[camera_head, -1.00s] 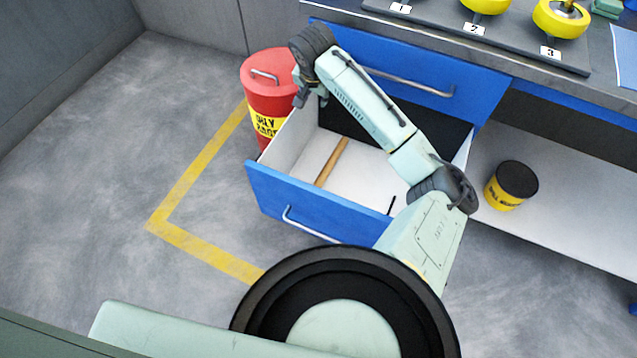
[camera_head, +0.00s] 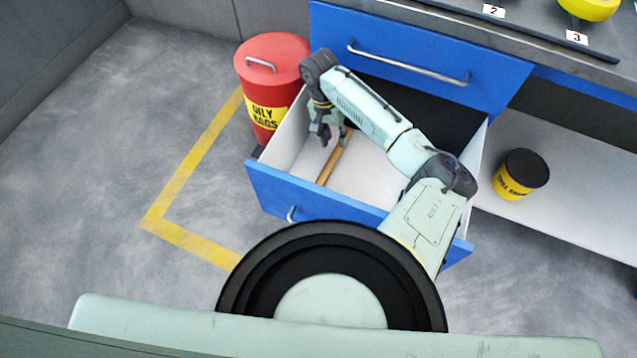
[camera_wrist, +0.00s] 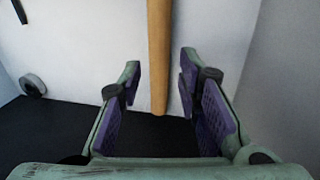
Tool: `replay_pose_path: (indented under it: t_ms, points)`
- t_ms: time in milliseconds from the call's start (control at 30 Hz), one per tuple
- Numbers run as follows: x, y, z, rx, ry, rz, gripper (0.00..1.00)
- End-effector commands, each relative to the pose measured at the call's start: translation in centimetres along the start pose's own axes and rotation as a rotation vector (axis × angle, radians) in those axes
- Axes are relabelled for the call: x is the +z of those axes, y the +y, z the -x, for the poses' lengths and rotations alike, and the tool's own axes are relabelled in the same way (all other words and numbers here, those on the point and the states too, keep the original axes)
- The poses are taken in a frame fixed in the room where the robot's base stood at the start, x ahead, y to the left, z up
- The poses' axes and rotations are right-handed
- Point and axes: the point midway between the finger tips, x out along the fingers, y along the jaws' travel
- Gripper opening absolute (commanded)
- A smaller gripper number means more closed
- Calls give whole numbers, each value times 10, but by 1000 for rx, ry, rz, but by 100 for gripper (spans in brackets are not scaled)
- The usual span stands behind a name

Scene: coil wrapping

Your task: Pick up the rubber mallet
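The blue drawer (camera_head: 268,188) is pulled open, with a white interior. A wooden handle (camera_head: 332,168), which I take for the mallet's, lies in it. No mallet head shows in either view. My gripper (camera_head: 332,133) is low over the drawer, near the handle's far end. In the wrist view, my gripper (camera_wrist: 160,76) is open and empty. The handle (camera_wrist: 159,50) runs down from the top edge, and its rounded end lies in the gap between the purple-padded fingers. I cannot tell how far below the fingertips it is.
A red oily-rags bin (camera_head: 272,80) stands beside the drawer's left wall. A closed blue drawer (camera_head: 410,45) is above. A black-lidded yellow can (camera_head: 520,174) stands on the shelf at right. A small grey ring (camera_wrist: 32,86) shows at left in the wrist view.

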Motion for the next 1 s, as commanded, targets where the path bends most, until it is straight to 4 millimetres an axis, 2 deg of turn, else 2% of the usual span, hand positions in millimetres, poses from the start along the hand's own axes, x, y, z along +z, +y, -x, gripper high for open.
replay_pose_path:
  t_ms: [300,600,1000]
  points:
    - [0,2,-42,2,0,-1,31]
    - [0,1,-50,0,1,0,31]
    - [0,1,-49,0,1,0,5]
